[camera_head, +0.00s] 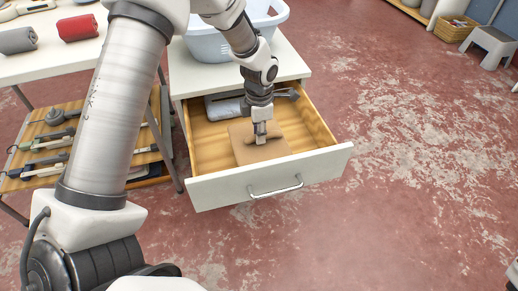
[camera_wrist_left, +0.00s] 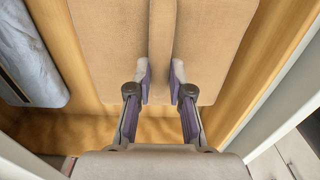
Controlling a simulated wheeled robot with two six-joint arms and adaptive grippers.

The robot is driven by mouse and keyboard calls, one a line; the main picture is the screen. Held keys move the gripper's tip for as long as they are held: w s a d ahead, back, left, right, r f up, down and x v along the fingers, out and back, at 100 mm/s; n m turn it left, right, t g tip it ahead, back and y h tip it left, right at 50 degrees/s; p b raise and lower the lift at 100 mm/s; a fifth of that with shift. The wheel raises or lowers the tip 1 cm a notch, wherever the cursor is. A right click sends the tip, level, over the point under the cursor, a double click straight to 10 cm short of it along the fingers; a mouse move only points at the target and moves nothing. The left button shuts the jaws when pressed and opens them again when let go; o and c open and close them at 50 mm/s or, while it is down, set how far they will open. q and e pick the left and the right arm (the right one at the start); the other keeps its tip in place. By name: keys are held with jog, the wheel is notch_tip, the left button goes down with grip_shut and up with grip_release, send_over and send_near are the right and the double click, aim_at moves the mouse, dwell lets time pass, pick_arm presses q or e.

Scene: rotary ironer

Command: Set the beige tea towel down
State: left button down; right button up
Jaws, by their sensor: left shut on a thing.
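The beige tea towel (camera_head: 245,148) is inside the open drawer (camera_head: 272,178), in its front part. In the left wrist view the towel (camera_wrist_left: 112,50) fills the upper middle, with a raised fold between the fingers. My left gripper (camera_head: 261,139) points down into the drawer and is shut on that fold; the fingers also show in the left wrist view (camera_wrist_left: 160,85). I cannot tell whether the towel's underside touches the drawer floor.
A grey-blue folded cloth (camera_wrist_left: 32,55) and a dark tool (camera_head: 286,93) lie at the drawer's back. A pale blue basin (camera_head: 205,46) stands on the cabinet top above. Left are a table with rolled towels (camera_head: 78,27) and a tool shelf (camera_head: 40,150). Floor right of the drawer is clear.

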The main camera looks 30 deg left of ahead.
pick_arm(q)
notch_tip(320, 180, down, 5)
jog(key=shift+b, duration=1.1)
jog(key=shift+r, duration=0.1)
jog(key=c, duration=1.1)
grip_release()
jog(key=shift+o, duration=0.2)
notch_tip(320, 180, up, 12)
jog(key=p, duration=0.6)
